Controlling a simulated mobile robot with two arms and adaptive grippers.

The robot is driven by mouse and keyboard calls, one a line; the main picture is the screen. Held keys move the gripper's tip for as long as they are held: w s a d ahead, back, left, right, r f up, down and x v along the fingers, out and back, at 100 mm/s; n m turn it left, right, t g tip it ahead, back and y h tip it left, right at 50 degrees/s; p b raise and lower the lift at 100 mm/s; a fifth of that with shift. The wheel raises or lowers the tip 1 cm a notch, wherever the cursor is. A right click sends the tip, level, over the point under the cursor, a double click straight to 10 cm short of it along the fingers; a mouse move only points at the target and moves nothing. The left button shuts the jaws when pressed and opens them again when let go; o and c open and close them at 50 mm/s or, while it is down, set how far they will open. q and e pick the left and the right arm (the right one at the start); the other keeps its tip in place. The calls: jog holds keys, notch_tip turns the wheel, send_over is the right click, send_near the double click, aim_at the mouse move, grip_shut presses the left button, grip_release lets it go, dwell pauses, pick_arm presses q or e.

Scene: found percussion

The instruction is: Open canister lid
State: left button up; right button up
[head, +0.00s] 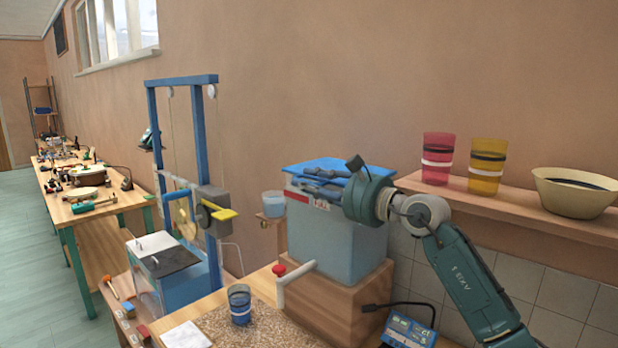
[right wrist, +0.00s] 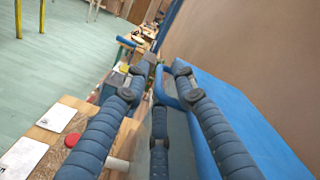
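The canister (head: 335,232) is a pale blue, see-through box with a red and white label. It stands on a wooden block and has a white tap. Its flat blue lid (head: 335,165) looks shut on top, and it also shows in the right wrist view (right wrist: 245,120). My right gripper (head: 298,180) reaches leftward over the lid's front left part. Its fingers (right wrist: 164,75) look spread, with a blue loop at the lid's edge between them. Whether they touch the loop is unclear. My left gripper is not in view.
A red cup (head: 437,160), a yellow cup (head: 487,168) and a cream bowl (head: 574,192) stand on the shelf at right. A blue cup (head: 239,305) stands below the tap. A blue frame (head: 203,150) rises left of the canister. A blue device (head: 408,330) lies front right.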

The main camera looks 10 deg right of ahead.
jog(key=shift+w+a, duration=0.1)
jog(key=shift+a, duration=0.05)
jog(key=shift+c, duration=0.2)
grip_shut()
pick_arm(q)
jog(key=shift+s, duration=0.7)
